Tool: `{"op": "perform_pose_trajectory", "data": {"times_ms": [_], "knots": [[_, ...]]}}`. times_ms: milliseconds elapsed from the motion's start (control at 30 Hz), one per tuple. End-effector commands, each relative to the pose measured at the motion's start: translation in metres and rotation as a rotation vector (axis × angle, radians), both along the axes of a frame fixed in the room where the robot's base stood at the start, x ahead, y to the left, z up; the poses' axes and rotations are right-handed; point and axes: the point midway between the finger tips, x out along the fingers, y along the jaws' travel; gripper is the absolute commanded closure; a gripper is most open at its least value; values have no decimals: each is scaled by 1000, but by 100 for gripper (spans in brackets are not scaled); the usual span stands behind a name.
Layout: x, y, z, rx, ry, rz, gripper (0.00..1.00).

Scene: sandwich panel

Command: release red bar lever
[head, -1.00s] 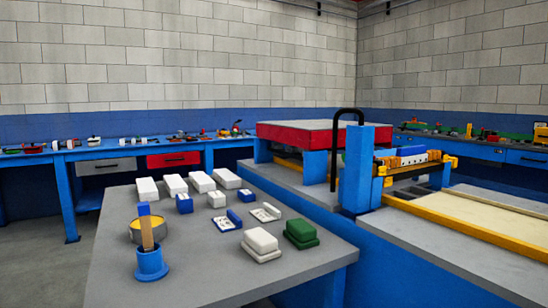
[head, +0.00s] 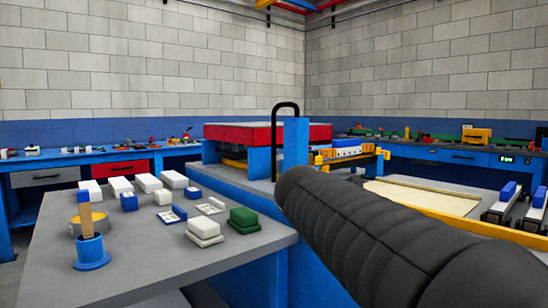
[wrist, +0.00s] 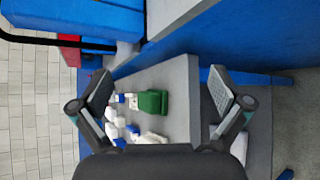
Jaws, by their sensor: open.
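I cannot make out a red bar lever in either view. A red-sided block with a grey top (head: 262,133) stands at the back, behind a blue post (head: 295,146) with a bent black bar (head: 275,140) beside it. In the wrist view, my gripper (wrist: 160,77) has its two fingers spread wide and nothing between them touches it. Beyond the fingers are the grey side table and its blocks. The black bar also shows at upper left there (wrist: 40,38). My dark arm covers part of the machine in the head view.
The grey side table (head: 150,262) holds white blocks, a green block (head: 244,219) and a blue cup with a brush (head: 90,250). Two blue-topped clamps (head: 503,203) stand at the right near a yellow rail. Workbenches line the walls.

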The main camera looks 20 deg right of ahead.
Motion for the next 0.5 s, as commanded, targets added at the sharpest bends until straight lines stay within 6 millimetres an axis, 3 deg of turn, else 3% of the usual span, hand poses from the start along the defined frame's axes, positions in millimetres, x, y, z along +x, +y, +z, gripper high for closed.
{"op": "perform_pose_trajectory", "data": {"times_ms": [33,200,333,500], "knots": [[24,-9,10,-158,16,49,0],[87,-26,58,-696,98,191,0],[117,-32,80,-985,158,246,0],[134,-35,93,-1163,205,273,0]]}}
